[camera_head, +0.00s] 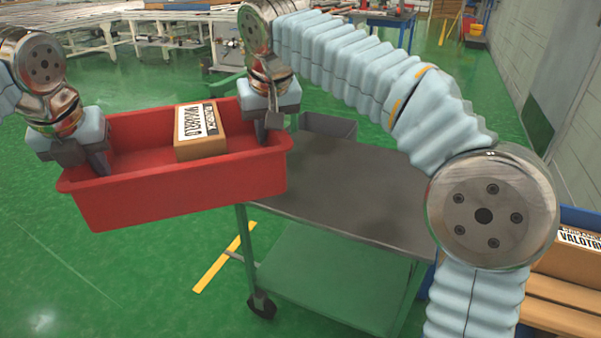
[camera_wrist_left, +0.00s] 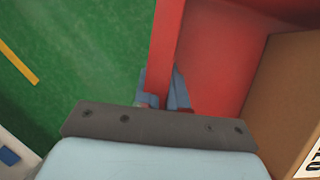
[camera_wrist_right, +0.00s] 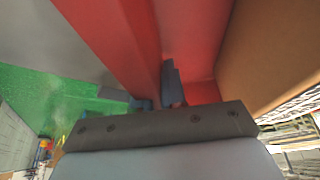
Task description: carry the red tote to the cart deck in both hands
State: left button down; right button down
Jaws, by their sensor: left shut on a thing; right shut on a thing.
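The red tote (camera_head: 180,192) is held up in the air in the head view, its right end just at the left edge of the cart deck. A cardboard box (camera_head: 201,132) with a printed label lies inside it. My left gripper (camera_head: 100,165) is shut on the tote's left end wall, whose rim shows between the fingers in the left wrist view (camera_wrist_left: 166,50). My right gripper (camera_head: 263,130) is shut on the tote's right end wall, also seen in the right wrist view (camera_wrist_right: 125,40). The cart's grey deck (camera_head: 350,185) is to the right of the tote.
A grey bin (camera_head: 327,126) stands at the deck's far left corner. The rest of the deck looks bare. The cart has a green lower shelf (camera_head: 330,280) and casters. Another cardboard box (camera_head: 570,255) is at the right edge. Green floor is open at left.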

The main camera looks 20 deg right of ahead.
aim_at(358, 185)
jog(key=i+z, duration=0.3)
jog(key=z, duration=0.2)
jog(key=i+z, duration=0.25)
jog(key=z, duration=0.25)
jog(key=i+j+z, duration=0.15)
jog(key=i+z, duration=0.15)
jog(key=z, duration=0.2)
